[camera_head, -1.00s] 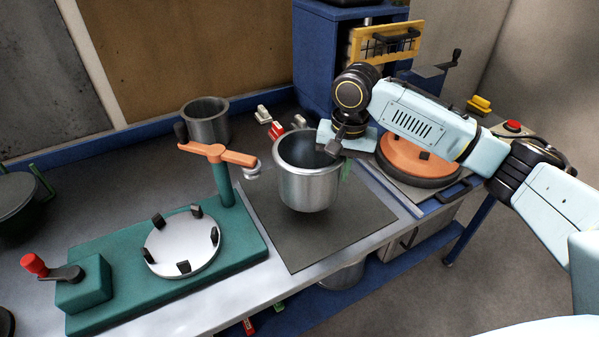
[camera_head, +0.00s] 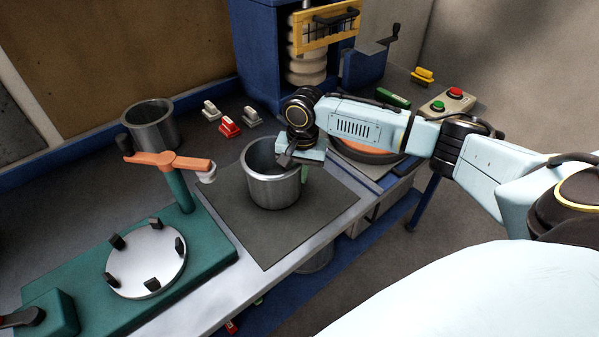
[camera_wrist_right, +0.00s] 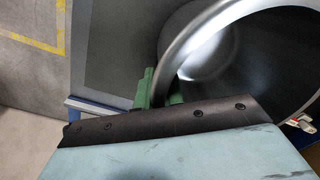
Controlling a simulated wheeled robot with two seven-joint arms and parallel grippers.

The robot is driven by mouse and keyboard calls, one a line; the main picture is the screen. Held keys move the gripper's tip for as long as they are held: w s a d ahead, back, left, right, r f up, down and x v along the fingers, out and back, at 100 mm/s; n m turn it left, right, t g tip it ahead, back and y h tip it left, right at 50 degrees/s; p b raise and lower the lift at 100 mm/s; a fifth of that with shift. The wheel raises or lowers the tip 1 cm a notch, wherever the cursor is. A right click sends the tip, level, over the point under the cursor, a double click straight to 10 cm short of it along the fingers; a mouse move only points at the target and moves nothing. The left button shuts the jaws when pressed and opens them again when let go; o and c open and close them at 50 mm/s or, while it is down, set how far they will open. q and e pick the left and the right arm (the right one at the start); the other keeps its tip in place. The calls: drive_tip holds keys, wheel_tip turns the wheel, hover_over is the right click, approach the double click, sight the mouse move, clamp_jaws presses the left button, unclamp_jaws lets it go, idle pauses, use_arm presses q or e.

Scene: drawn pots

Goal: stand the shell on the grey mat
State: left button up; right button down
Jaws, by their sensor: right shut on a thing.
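The shell (camera_head: 272,188), an open silver metal pot, is upright over the grey mat (camera_head: 320,210), inside its edges. Its base is at or very near the mat; I cannot tell for sure that it touches. My right gripper (camera_head: 296,164) is at the right side of the shell's rim, shut on the wall. In the right wrist view, the green fingertips (camera_wrist_right: 160,95) sit on either side of the shell's rim (camera_wrist_right: 190,45). My left gripper is out of view.
A green fixture with a round silver plate (camera_head: 146,262) and an orange clamp arm (camera_head: 180,163) stands left of the mat. Another metal pot (camera_head: 150,128) is behind it. Small red and white blocks (camera_head: 230,126) lie behind the mat. A blue press (camera_head: 262,60) stands at the back.

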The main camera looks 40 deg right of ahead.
drive_tip(key=c, duration=1.5)
unclamp_jaws()
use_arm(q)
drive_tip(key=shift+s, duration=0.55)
use_arm(e)
drive_tip(key=shift+r, duration=0.2)
drive_tip(key=r, duration=1.1)
drive_tip(key=shift+s+d+r+p, duration=0.2)
drive_tip(key=shift+r+p, duration=0.1)
drive_tip(key=shift+r, duration=0.1)
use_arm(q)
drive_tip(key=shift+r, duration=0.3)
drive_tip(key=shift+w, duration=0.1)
